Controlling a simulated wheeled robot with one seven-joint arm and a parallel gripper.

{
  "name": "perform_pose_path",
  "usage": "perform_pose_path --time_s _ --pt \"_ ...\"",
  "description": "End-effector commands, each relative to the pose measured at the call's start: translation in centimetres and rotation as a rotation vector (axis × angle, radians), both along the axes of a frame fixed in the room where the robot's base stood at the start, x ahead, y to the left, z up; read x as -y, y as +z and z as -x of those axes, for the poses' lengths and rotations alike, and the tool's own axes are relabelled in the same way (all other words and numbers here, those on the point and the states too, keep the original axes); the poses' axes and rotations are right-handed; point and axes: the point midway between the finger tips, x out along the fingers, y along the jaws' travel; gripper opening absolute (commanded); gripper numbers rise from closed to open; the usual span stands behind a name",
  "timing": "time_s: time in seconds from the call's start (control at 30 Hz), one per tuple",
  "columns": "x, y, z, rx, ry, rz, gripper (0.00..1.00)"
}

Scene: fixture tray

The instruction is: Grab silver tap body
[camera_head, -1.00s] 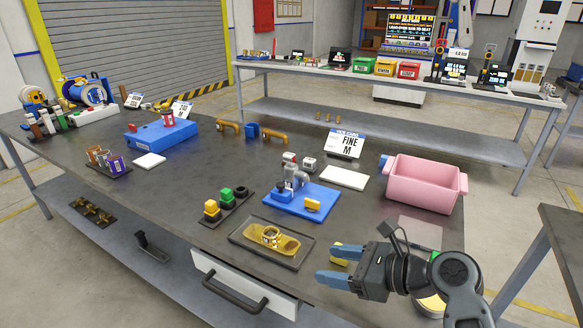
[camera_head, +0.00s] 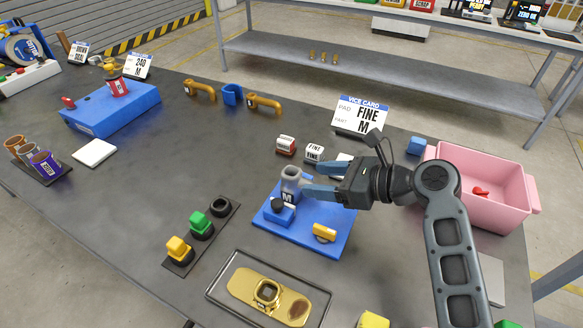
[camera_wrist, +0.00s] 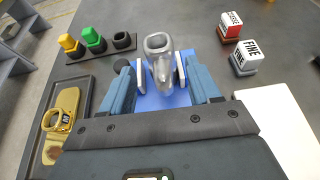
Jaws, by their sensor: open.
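A gold plate (camera_head: 245,283) lies in a dark tray in front. Green and yellow caps (camera_head: 201,224) stand to the left. COARSE and FINE blocks (camera_head: 314,152) and a card (camera_head: 361,115) stand behind. A pink bin (camera_head: 478,205) is at the right.

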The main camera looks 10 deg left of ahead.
Motion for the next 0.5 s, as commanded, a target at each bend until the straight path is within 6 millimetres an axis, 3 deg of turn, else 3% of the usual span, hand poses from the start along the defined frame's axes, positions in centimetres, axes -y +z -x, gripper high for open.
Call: perform_pose_path --time_s 0.5 --pt "-3.9 -2.1 -1.5 0.001 0.002 0.001 0.62"
